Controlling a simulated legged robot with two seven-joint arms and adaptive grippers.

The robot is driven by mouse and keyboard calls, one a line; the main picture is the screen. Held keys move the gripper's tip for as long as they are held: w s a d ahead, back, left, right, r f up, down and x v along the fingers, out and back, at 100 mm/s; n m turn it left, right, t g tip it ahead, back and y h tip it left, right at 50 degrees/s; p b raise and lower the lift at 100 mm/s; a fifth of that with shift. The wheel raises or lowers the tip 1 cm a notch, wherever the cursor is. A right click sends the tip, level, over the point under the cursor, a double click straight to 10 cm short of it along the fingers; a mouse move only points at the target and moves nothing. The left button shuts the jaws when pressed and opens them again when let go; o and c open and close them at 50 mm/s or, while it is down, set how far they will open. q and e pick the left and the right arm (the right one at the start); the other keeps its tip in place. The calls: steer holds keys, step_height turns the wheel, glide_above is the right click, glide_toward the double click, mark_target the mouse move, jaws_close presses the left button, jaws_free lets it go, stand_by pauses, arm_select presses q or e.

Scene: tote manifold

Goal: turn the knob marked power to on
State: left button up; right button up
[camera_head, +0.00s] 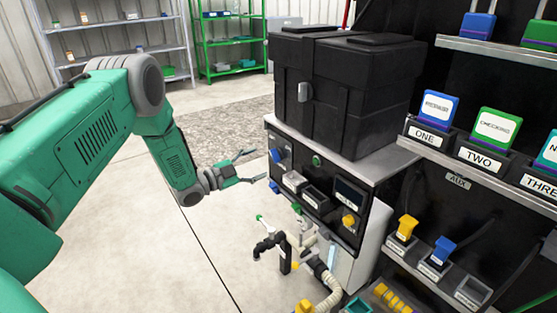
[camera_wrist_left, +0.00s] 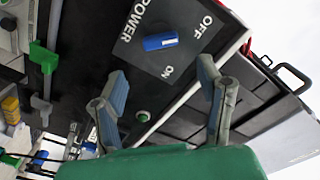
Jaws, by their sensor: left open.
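The power knob (camera_wrist_left: 160,41) is a blue bar-shaped knob on a dark plate marked POWER, OFF and ON in the left wrist view. Its bar lies crosswise there, between the two labels; I cannot tell which end points. It also shows in the head view as a blue knob (camera_head: 280,157) at the upper left of the black machine front. My left gripper (camera_head: 262,169) is open and empty, its fingers apart in front of the panel. In the left wrist view, my left gripper (camera_wrist_left: 162,70) has its blue-grey fingertips either side of the ON label, short of the knob. My right gripper is out of view.
A green button (camera_head: 316,160) sits right of the knob, with trays and a display (camera_head: 349,194) nearby. Black bins (camera_head: 345,90) stand on top of the machine. Pipes with valves (camera_head: 280,242) stick out below. The floor left of the machine is clear.

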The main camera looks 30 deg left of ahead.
mark_target(273, 157)
arm_select(q)
steer(key=b+x, duration=0.1)
steer(key=x, duration=0.6)
steer(key=shift+w+a+f+b, duration=0.15)
steer(key=shift+b, duration=0.2)
steer(key=shift+w, duration=0.1)
steer(key=c, duration=0.3)
steer(key=shift+a+f, duration=0.1)
steer(key=shift+a, duration=0.2)
steer(key=c, duration=0.8)
steer(key=shift+d, duration=0.1)
steer(key=shift+c, duration=0.2)
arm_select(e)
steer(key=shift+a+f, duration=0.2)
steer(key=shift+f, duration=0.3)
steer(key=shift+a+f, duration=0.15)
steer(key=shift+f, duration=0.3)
